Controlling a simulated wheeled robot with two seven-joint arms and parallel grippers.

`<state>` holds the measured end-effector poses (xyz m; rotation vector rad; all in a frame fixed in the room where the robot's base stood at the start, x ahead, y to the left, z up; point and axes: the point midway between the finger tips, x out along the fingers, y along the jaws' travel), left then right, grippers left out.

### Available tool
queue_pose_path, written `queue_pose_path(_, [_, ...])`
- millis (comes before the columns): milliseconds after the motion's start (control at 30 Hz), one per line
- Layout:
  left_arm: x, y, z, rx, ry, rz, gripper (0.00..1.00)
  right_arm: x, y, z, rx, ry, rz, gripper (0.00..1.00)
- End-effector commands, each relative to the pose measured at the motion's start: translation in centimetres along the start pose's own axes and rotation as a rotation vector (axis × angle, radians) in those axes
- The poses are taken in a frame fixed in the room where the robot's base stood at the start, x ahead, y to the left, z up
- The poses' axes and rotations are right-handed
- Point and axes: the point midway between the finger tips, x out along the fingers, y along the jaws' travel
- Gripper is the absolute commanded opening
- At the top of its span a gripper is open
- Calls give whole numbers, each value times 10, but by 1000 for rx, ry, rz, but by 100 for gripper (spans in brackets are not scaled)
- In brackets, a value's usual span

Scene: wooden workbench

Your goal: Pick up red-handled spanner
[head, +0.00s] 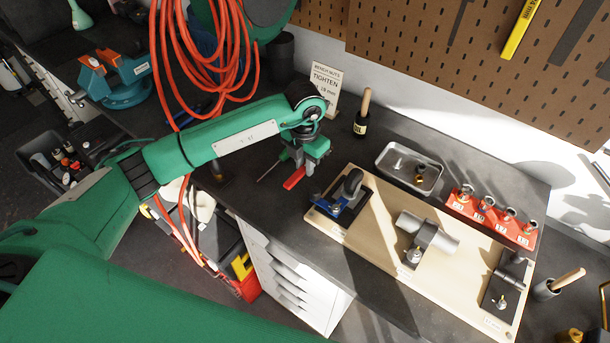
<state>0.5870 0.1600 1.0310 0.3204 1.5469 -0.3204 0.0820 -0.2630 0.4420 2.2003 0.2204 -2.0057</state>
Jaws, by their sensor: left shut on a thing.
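The red-handled spanner (294,179) shows as a short red piece at the jaws of my left gripper (298,165), above the dark bench top. The gripper is shut on it. The gripper hides much of the spanner, and I cannot tell whether it touches the bench. My right gripper is not in view.
A wooden board (382,261) with mounted metal fixtures lies to the right of the gripper. Behind it are a metal tray (387,152), a red socket rack (515,233), a wooden-handled brush (362,113) and a sign (325,85). An orange hose (163,62) hangs at upper left.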

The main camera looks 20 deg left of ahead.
Motion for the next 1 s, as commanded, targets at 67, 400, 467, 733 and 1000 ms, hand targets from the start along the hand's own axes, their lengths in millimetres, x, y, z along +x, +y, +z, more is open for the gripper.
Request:
queue_pose_path(67, [-20,0,2,3,-9,2,0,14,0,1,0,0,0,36])
queue_pose_path(400, [-116,0,1,2,-6,2,0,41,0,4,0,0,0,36])
queue_pose_path(467, [-127,0,0,3,-4,2,0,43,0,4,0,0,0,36])
queue_pose_path(733, [-150,0,0,1,-1,0,0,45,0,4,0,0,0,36])
queue_pose_path(1000, [-152,0,0,1,0,0,0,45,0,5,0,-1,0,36])
